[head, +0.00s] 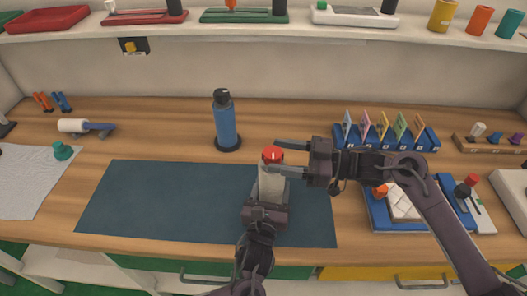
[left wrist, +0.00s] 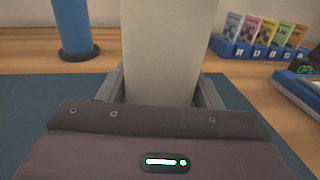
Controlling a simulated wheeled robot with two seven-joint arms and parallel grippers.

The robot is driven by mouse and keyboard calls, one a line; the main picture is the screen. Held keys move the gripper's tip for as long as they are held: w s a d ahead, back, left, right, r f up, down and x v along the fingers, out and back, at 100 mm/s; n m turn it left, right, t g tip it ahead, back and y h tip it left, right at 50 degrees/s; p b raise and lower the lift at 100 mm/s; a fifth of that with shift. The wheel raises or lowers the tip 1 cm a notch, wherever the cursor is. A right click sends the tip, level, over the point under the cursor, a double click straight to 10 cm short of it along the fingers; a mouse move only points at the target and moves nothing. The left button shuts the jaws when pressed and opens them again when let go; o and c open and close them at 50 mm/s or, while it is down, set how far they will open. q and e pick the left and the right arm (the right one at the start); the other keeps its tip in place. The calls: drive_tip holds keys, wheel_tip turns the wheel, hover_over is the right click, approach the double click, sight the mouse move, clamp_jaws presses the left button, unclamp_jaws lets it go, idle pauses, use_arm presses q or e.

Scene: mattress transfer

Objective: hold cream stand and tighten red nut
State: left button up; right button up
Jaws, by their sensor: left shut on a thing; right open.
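The cream stand (head: 271,182) stands upright on the dark blue mat (head: 150,204), with the red nut (head: 272,155) at its top. My left gripper (head: 268,196) is shut on the cream stand from the front, low on its body. In the left wrist view the stand (left wrist: 167,50) rises between the two fingers, and its top and the nut are out of frame. My right gripper (head: 279,153) is open, coming from the right, with its fingers at about the height of the nut. One finger shows behind the nut and one in front; whether they touch it is unclear.
A blue bottle (head: 226,122) stands behind the mat, also in the left wrist view (left wrist: 72,25). A blue rack with cards (head: 385,135) and a blue tray (head: 385,217) are at right. A shelf (head: 200,29) crosses the back. The mat's left part is clear.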

sight(263, 162)
drive_tip(key=shift+w+a, duration=0.2)
drive_tip(key=shift+a, duration=0.95)
drive_tip(key=shift+w+a, duration=0.15)
drive_tip(key=shift+a, duration=1)
drive_tip(key=c, duration=1)
